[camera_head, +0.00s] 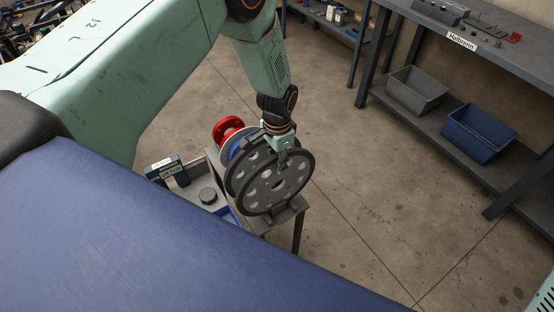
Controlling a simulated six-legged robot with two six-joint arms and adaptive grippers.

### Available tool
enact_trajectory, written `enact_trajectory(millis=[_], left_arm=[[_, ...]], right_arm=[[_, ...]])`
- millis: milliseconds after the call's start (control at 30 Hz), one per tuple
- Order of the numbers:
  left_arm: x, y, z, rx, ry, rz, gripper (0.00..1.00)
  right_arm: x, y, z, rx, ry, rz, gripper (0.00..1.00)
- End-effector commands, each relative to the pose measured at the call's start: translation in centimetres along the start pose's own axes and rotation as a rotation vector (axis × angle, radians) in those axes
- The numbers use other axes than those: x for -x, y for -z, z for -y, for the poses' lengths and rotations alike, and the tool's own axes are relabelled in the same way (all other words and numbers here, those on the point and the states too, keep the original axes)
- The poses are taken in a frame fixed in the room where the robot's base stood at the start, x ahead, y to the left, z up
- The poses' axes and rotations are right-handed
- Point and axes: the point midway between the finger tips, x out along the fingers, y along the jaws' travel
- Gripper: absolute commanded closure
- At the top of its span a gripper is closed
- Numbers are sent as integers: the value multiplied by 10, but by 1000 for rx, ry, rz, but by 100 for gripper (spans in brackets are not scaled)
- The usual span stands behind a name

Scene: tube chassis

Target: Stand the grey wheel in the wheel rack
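The grey wheel (268,185) is a dark disc with a ring of round holes. It stands upright at the front of the wheel rack (285,215), its lower edge at the rack's grey end. My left gripper (282,155) reaches down from above and is shut on the wheel's top rim, one finger over the front face. The other finger is hidden. Behind the grey wheel stand a pale wheel with blue (240,142) and a red wheel (228,128), partly covered. How deep the grey wheel sits in its slot is hidden. My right gripper is out of view.
A shelf at the right holds a grey bin (417,92) and a blue bin (478,133). The concrete floor between is clear.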

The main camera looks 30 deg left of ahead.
Motion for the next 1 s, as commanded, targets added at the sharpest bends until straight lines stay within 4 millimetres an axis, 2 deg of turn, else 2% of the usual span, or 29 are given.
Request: enact_trajectory(millis=[300, 433, 800, 1000], left_arm=[[-1, -1, -1, 0, -2, 3, 63], [10, 0, 0, 0, -1, 1, 63], [82, 0, 0, 1, 0, -1, 63], [110, 0, 0, 0, 0, 0, 63]], right_arm=[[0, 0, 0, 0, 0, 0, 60], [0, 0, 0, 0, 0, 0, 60], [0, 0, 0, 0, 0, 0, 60], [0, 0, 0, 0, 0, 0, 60]])
